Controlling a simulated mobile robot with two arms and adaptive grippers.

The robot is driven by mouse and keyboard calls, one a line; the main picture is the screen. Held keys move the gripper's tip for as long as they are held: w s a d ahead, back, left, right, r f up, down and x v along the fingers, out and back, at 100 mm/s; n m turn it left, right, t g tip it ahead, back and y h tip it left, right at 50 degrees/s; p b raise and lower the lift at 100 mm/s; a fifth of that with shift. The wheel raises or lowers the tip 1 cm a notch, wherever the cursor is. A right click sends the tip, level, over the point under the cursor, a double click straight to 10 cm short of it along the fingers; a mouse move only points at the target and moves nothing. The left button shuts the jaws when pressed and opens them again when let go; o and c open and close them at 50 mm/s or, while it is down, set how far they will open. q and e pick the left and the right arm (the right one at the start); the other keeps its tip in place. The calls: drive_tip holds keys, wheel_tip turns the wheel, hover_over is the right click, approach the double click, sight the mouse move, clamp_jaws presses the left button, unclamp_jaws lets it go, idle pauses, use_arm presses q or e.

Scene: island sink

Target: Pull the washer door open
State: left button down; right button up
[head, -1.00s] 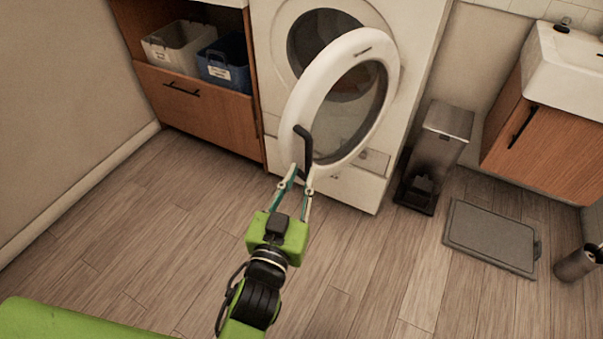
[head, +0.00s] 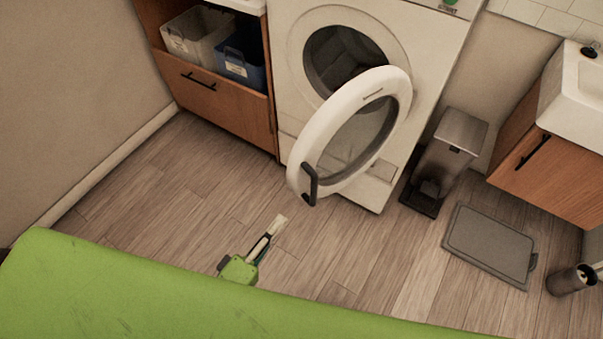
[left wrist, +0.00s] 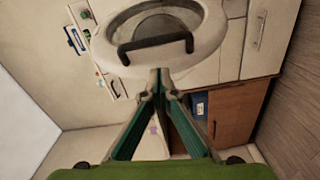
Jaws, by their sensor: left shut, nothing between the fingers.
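The white washer (head: 420,50) stands at the back with its round door (head: 302,140) swung open toward me. The drum opening (head: 345,60) shows behind the door. The dark door handle (head: 309,185) is on the door's near edge; it also shows in the left wrist view (left wrist: 155,46). My left gripper (head: 279,222) is below and left of the handle, apart from it, with shut, empty fingers. In the left wrist view the fingertips (left wrist: 159,76) meet just below the handle in the picture. My right gripper is not in view.
A wooden cabinet (head: 215,105) with a white bin (head: 190,40) and a blue bin (head: 238,65) stands left of the washer. The floor before the washer is clear.

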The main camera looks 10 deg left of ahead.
use_arm(q)
drive_tip(key=w+d+n, duration=0.1)
drive_tip(key=w+d, duration=0.2)
drive_tip(key=w, duration=0.5)
drive_tip(key=shift+w+d+p, duration=0.15)
drive_tip(key=shift+p, duration=0.3)
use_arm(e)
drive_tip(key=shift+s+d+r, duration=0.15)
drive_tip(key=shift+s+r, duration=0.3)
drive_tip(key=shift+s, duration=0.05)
use_arm(q)
drive_tip(key=shift+r, duration=0.1)
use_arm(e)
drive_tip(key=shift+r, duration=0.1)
